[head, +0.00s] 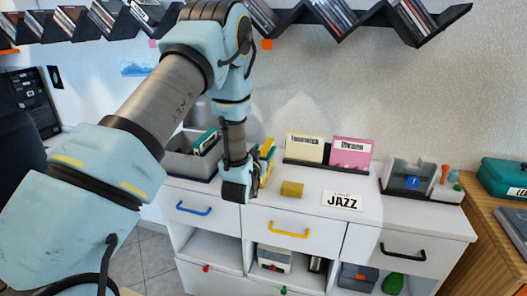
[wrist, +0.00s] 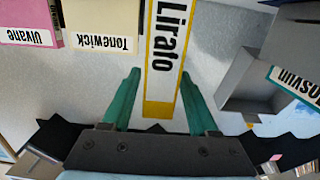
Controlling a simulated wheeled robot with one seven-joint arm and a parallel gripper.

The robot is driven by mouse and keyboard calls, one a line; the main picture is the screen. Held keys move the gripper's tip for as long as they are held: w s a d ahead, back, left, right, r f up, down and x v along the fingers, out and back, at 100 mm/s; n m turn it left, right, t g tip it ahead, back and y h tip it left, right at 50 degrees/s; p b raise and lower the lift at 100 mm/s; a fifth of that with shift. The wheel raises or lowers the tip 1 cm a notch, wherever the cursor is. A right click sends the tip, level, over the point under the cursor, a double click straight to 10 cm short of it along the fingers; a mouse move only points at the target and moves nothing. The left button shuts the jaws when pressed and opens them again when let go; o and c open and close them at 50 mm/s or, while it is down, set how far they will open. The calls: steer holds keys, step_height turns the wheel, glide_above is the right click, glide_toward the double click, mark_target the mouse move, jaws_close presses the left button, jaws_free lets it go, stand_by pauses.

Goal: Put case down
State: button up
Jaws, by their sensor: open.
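A yellow case with a white label reading "Liralo" (wrist: 163,55) fills the middle of the wrist view, where the picture is upside down. Its end lies between the two green fingers of my gripper (wrist: 160,80). The fingers are open, with a gap visible beside the case near its end. In the head view the case (head: 268,153) stands upright on the white cabinet top, just right of my gripper (head: 256,170), which partly hides it. Its base is hard to make out.
A grey bin (head: 185,160) holding a teal case is left of my gripper. A rack holds cream (head: 305,148) and pink (head: 350,153) cases. A yellow block (head: 292,189) and JAZZ card (head: 342,200) lie in front. A clear box (head: 408,178) stands right.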

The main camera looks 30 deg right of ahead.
steer(key=shift+r, duration=0.1)
steer(key=shift+r, duration=0.15)
steer(key=f+b+v, duration=0.1)
steer(key=b+v, duration=0.3)
steer(key=v, duration=0.7)
steer(key=w+a+n+g+y, duration=0.2)
steer(key=w+a+y, duration=0.15)
steer(key=a, duration=0.55)
steer(key=w+a+n+g+y, duration=0.2)
steer(key=a+y, duration=0.3)
steer(key=a, duration=0.4)
steer(key=s+a+r+n+g+y, duration=0.3)
steer(key=s+a+g, duration=0.4)
steer(key=s+a, duration=0.6)
steer(key=a, duration=0.3)
steer(key=shift+s+r, duration=0.2)
steer(key=shift+r, duration=0.05)
steer(key=shift+a, duration=0.15)
